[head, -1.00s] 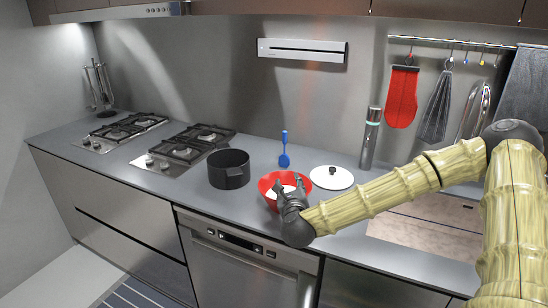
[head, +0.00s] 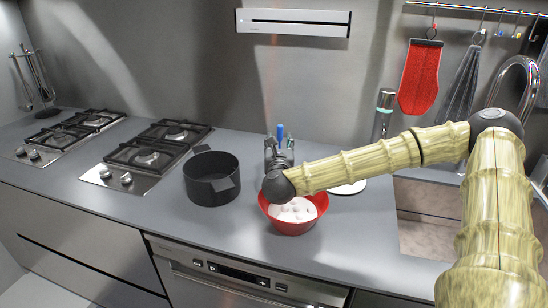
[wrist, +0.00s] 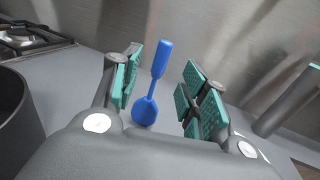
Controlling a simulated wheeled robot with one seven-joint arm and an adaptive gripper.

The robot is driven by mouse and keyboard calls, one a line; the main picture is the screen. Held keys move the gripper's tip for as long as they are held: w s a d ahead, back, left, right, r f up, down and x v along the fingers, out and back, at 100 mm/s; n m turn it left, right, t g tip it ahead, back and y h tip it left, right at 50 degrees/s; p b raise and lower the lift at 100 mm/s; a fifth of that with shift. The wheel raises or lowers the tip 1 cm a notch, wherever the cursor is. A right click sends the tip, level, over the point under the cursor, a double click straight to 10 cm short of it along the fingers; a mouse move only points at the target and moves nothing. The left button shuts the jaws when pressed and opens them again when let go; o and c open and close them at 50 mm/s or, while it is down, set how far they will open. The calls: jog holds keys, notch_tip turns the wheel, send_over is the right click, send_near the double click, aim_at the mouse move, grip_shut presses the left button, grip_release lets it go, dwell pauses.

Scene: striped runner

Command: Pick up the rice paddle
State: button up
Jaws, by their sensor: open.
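In the head view only the top of the rice paddle (head: 280,130) shows; my gripper hides the rest. My gripper (head: 279,145) is open and empty, behind the red bowl. In the wrist view my gripper (wrist: 160,95) has its green-padded fingers spread on either side of the paddle. I cannot tell whether they touch it.
A red bowl (head: 290,227) with white contents stands in front of my gripper. A black pot (head: 205,190) is to its left, beside the gas hobs (head: 160,145).

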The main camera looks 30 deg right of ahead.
aim_at(280, 133)
jog(key=x, duration=0.3)
jog(key=shift+w+f+p, duration=0.1)
jog(key=shift+w+p, duration=0.15)
jog(key=shift+p, duration=0.05)
jog(key=shift+w+d, duration=0.15)
jog(key=shift+w, duration=0.15)
jog(key=shift+w+d+r+p, duration=0.35)
jog(key=shift+d+r+p, duration=0.1)
jog(key=shift+d+p, duration=0.4)
jog(key=shift+w+d+f, duration=0.15)
jog(key=shift+w+d, duration=0.15)
jog(key=shift+w, duration=0.3)
jog(key=shift+w+d+f, duration=0.2)
jog(key=shift+w+d, duration=0.1)
jog(key=shift+w, duration=0.3)
jog(key=shift+s, duration=0.1)
grip_shut()
